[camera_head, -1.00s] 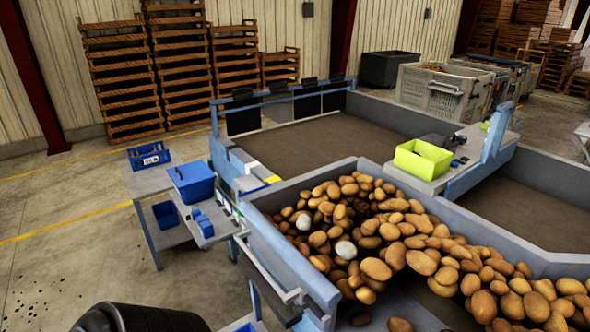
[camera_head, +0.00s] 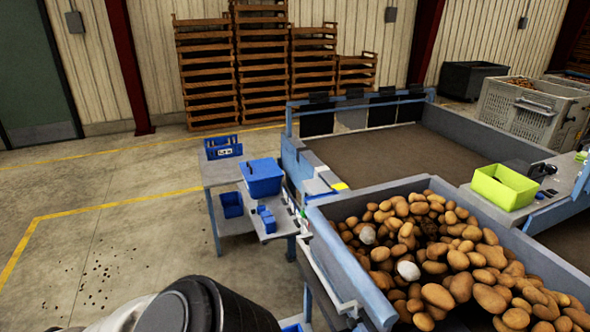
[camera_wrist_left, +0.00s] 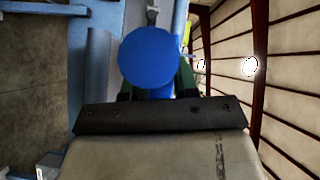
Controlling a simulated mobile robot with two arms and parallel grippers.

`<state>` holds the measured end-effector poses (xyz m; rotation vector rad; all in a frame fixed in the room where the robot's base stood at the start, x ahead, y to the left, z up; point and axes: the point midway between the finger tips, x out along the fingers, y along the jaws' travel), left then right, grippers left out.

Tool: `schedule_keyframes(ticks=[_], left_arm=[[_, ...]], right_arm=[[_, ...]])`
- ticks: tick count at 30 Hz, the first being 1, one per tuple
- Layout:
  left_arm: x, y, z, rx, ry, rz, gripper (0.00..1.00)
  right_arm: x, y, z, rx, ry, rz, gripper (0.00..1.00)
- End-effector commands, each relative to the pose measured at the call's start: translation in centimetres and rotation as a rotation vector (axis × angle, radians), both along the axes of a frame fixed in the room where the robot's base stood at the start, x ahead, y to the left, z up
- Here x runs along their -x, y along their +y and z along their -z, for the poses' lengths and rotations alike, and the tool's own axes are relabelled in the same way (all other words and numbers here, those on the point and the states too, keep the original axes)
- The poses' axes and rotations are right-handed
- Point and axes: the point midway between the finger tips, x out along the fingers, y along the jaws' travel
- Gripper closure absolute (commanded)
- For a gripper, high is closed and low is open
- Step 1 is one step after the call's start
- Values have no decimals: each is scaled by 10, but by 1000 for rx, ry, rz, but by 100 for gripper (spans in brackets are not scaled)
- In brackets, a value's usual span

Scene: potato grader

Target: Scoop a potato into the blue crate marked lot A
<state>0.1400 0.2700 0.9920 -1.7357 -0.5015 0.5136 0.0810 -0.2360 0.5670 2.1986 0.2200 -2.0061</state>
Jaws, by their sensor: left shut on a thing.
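Many brown potatoes (camera_head: 440,255) are heaped in the grey-walled hopper at the right of the head view. A small blue crate (camera_head: 223,154) with a white label stands at the back of a grey table; the label is too small to read. In the left wrist view my left gripper (camera_wrist_left: 156,92) is shut on a blue thing with a round end (camera_wrist_left: 155,58), perhaps the scoop's handle. The rest of that thing is mostly hidden, and I cannot tell whether it carries a potato. My right gripper is in neither view.
A larger blue bin (camera_head: 262,183) and a smaller blue bin (camera_head: 232,211) are near the crate, at the grey table (camera_head: 220,174). A yellow-green tub (camera_head: 503,188) sits across the hopper. Pale lumps (camera_head: 408,270) lie among the potatoes. The floor at left is open.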

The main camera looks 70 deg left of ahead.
Motion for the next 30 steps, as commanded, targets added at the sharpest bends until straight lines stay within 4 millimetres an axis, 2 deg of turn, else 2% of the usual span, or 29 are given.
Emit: schedule_keyframes(ticks=[30], left_arm=[[45,103,-2,-3,1,2,100]], right_arm=[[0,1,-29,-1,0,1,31]])
